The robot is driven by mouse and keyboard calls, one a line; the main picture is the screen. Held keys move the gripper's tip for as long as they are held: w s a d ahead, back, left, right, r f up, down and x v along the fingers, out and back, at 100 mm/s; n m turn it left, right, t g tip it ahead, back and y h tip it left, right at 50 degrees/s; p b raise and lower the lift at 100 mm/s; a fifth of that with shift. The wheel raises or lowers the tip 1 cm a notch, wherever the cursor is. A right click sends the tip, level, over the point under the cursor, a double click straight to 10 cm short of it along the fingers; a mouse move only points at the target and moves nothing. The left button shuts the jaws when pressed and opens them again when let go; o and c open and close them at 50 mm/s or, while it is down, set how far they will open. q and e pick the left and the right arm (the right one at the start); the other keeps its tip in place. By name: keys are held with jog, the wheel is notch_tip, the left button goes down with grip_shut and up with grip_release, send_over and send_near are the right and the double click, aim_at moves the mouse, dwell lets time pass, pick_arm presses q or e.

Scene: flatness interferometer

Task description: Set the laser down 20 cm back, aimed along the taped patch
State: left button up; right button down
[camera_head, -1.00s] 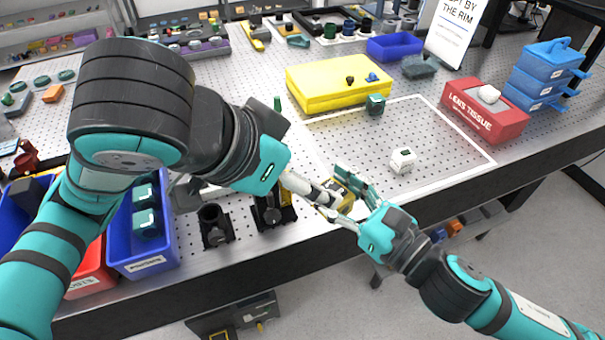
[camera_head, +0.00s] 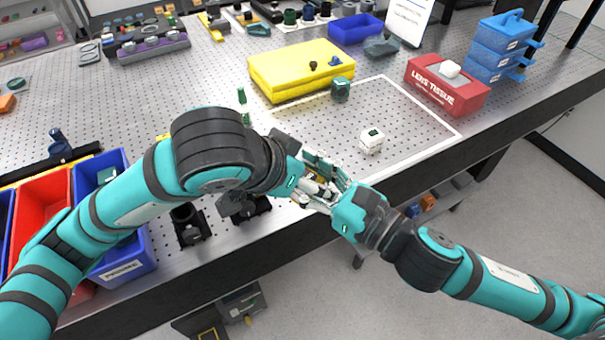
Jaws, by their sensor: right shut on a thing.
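The taped patch is a white tape outline (camera_head: 425,150) on the perforated metal table. My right gripper (camera_head: 314,184) is at the table's front edge, left of the patch's near corner. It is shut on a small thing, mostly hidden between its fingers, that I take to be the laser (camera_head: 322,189). Only pale and dark bits of it show; which way it points cannot be told. My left gripper (camera_head: 308,178) reaches in from the left and meets the right one at this thing. Its fingers overlap the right gripper's, so their opening is unclear.
In the patch stand a white cube-like part (camera_head: 372,141) and a dark green one (camera_head: 340,89). A yellow case (camera_head: 301,69) lies along its back left. A red lens tissue box (camera_head: 447,86) borders its right. Dark mounts (camera_head: 187,224) and a blue bin (camera_head: 128,263) stand left.

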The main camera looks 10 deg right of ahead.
jog(key=shift+r, duration=0.1)
pick_arm(q)
jog(key=shift+s, duration=0.1)
grip_shut()
jog(key=shift+r, duration=0.1)
pick_arm(e)
jog(key=c, duration=0.6)
grip_release()
